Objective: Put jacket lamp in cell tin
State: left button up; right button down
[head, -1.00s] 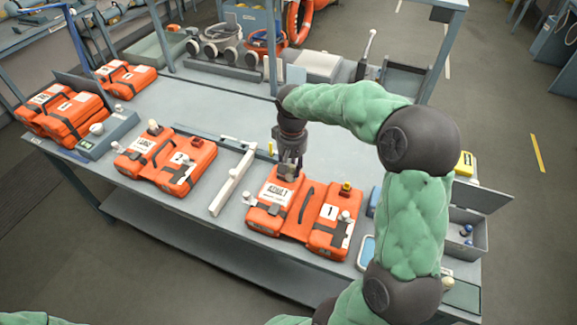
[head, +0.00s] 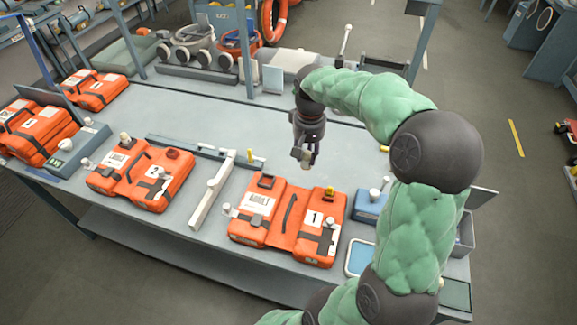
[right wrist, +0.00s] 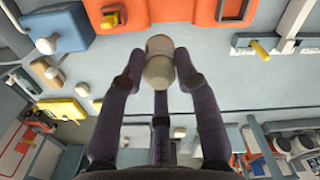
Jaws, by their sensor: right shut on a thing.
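My right gripper (head: 305,158) is shut on a pale, round-ended jacket lamp (right wrist: 158,62) and holds it above the table, behind the orange pack marked ADULT and 1 (head: 292,215). In the right wrist view, my right gripper (right wrist: 157,80) has its fingers on both sides of the lamp. The cell tin (head: 467,232) is a grey box with a raised lid at the right end of the table. My forearm hides much of it, and its inside is hardly visible. My left gripper is out of view.
A blue box with a white knob (head: 368,207) and a blue-lined tray (head: 358,258) stand between the pack and my arm. A pale bar (head: 212,190) lies left of the pack. More orange packs (head: 140,175) sit at the left. The table's middle (head: 215,110) is clear.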

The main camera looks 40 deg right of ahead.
jog(key=w+a+f+b, duration=0.1)
jog(key=w+a+f, duration=0.1)
jog(key=w+f, duration=0.1)
jog(key=w+a+f+b, duration=0.1)
jog(key=w+a+f, duration=0.1)
jog(key=w+f, duration=0.2)
jog(key=w+a+f, duration=0.2)
jog(key=w+f, duration=0.2)
jog(key=shift+a+b, duration=0.25)
jog(key=shift+b, duration=0.15)
jog(key=shift+a+f, duration=0.1)
jog(key=shift+f, duration=0.5)
jog(key=shift+f, duration=0.2)
jog(key=c, duration=0.9)
grip_release()
